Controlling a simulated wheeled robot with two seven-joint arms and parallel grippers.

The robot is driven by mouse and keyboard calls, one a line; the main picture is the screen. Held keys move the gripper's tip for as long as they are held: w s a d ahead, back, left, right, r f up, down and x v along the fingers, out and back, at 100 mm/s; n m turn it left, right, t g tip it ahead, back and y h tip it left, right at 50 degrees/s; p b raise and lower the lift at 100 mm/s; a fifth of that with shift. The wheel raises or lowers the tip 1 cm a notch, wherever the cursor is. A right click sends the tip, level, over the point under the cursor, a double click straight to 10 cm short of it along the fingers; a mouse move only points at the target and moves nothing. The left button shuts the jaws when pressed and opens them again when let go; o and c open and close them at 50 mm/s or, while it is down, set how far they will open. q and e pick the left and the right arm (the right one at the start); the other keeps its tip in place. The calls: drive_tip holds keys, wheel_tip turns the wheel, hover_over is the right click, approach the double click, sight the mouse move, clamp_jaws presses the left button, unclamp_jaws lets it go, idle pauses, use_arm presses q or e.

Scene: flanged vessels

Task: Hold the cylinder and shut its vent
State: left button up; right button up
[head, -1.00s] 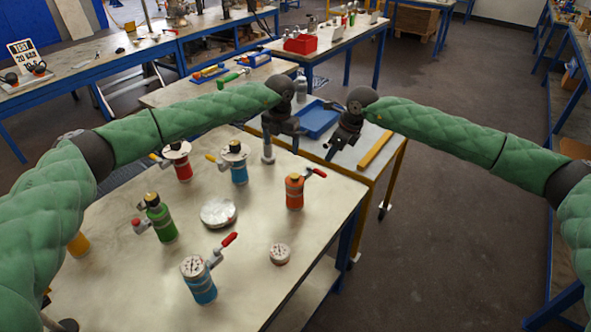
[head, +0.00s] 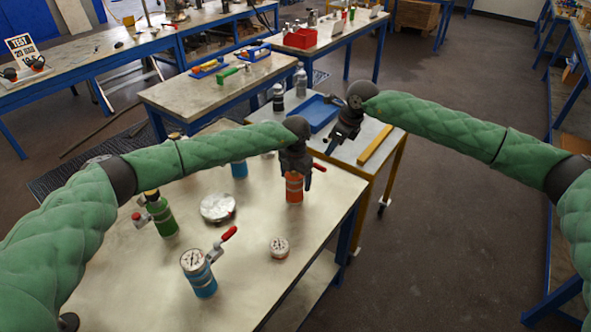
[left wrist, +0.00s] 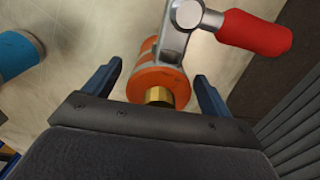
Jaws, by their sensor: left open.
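The orange cylinder (head: 294,190) stands upright on the near table. My left gripper (head: 295,170) is right above it and hides its top. In the left wrist view the orange cylinder (left wrist: 158,82), with a brass neck, lies between the spread fingers of my left gripper (left wrist: 153,92), with gaps at both sides. A metal vent fitting with a red lever handle (left wrist: 254,32) sticks out to the right of the cylinder; the lever's red tip also shows right of the gripper in the head view. My right gripper (head: 340,137) hangs over the small side table; its jaws are unclear.
On the near table stand a green cylinder (head: 160,216), a blue cylinder with a gauge and red lever (head: 203,281), a round silver piece (head: 217,208) and a loose gauge (head: 279,248). Another blue cylinder (head: 239,169) is partly behind my left arm. The side table holds a blue tray (head: 315,112) and yellow bar (head: 375,146).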

use_arm(q)
drive_tip(key=shift+f, duration=0.9)
drive_tip(key=c, duration=1.5)
